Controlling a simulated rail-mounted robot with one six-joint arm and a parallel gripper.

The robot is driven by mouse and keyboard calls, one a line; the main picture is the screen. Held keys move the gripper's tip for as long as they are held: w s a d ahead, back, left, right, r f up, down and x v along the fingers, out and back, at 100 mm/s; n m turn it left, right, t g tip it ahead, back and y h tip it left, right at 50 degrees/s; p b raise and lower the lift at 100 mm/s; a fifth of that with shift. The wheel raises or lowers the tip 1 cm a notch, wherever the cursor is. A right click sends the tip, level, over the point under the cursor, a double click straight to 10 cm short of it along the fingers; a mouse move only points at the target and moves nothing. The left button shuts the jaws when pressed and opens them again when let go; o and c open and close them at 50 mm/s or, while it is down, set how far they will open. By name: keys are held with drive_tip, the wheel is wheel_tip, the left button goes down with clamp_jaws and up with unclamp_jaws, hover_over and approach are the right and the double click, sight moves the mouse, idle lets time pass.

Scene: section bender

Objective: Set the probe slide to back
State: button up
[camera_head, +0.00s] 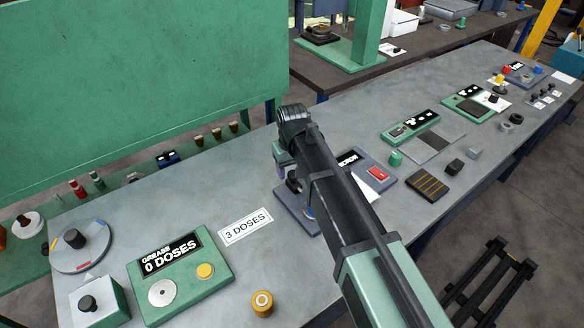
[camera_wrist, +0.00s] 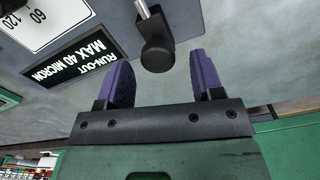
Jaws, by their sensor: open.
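The run-out station (camera_head: 384,187) stands mid-bench in the head view, partly hidden behind my arm. In the wrist view its panel (camera_wrist: 200,18) carries a black label reading "RUN-OUT MAX 40 MICRON" (camera_wrist: 83,62). A dark knob (camera_wrist: 156,54) on a short metallic rod, apparently the probe slide's handle, shows at the top centre of the wrist view. My gripper (camera_wrist: 160,62) is open, its two purple fingers on either side of the knob in the picture. Gaps show on both sides, and I see no contact. How far the knob is along its travel cannot be told.
A green grease box (camera_head: 180,276) reading "0 DOSES" and a "3 DOSES" card (camera_head: 245,227) lie to the left. A yellow-topped cylinder (camera_head: 262,303) stands near the front. Green control boxes (camera_head: 410,127) and small blocks stand to the right.

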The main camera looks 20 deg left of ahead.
sight(292, 173)
wheel_tip(292, 173, up, 10)
drive_tip(key=p, duration=0.9)
drive_tip(key=shift+r, duration=0.1)
drive_tip(key=s+d+m, duration=0.2)
drive_tip(key=s+d, duration=0.2)
drive_tip(key=d, duration=0.7)
drive_tip(key=s+d+f+m, duration=0.1)
drive_tip(key=s+d+m, duration=0.2)
drive_tip(key=d, duration=0.9)
drive_tip(key=s+d+m+b, duration=0.1)
drive_tip(key=s+d, duration=0.4)
drive_tip(key=d, duration=0.6)
drive_tip(key=shift+s+d+f+m, duration=0.15)
drive_tip(key=shift+d+m, duration=0.1)
drive_tip(key=shift+m, duration=0.55)
